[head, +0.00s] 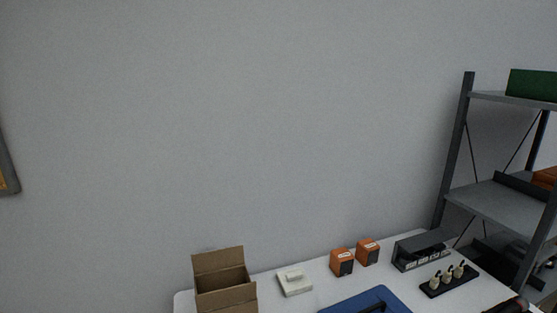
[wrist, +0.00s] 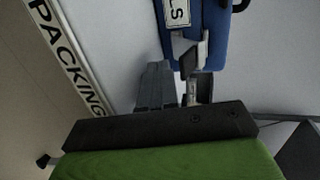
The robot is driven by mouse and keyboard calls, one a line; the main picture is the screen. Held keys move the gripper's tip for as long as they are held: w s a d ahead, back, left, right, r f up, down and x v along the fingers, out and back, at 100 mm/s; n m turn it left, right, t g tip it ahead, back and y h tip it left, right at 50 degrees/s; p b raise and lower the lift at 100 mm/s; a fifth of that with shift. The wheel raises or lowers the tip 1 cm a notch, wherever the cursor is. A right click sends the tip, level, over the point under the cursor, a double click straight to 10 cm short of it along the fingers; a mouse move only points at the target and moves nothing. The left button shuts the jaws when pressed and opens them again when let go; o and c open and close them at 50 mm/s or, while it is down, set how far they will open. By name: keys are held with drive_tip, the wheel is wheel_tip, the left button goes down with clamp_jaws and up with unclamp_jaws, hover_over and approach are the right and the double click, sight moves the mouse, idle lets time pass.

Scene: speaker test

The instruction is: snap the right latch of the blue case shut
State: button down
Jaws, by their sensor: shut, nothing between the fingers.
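The blue case (head: 365,302) lies on the white table, cut off by the bottom edge of the head view. In the wrist view, part of the blue case (wrist: 209,50) shows at the top, with a white label ending in "LS". A pale metal latch (wrist: 187,52) sits on its edge; a grey metal piece hangs below it, partly hidden by my gripper's dark bar. My gripper (wrist: 158,66) is shut and empty, its grey fingers just left of the latch. I cannot tell whether they touch it. The head view does not show the latch clearly.
On the table (head: 330,292) are an open cardboard box (head: 226,298), a pale block (head: 294,283), two orange boxes (head: 342,262), a grey slotted holder (head: 422,252) and a black tray (head: 448,280) with pale pegs. Grey shelves (head: 500,200) stand right. A "PACKING" strip (wrist: 68,62) runs left.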

drive_tip(key=shift+w+a+r, duration=0.2)
drive_tip(key=shift+w, duration=0.25)
drive_tip(key=shift+w+a+r, duration=0.15)
drive_tip(key=shift+w+a, duration=0.05)
drive_tip(key=shift+w, duration=0.25)
drive_tip(key=shift+s, duration=0.15)
idle(0.4)
drive_tip(key=s+d, duration=0.2)
drive_tip(key=s, duration=0.4)
drive_tip(key=shift+d, duration=0.4)
drive_tip(key=shift+s, duration=0.1)
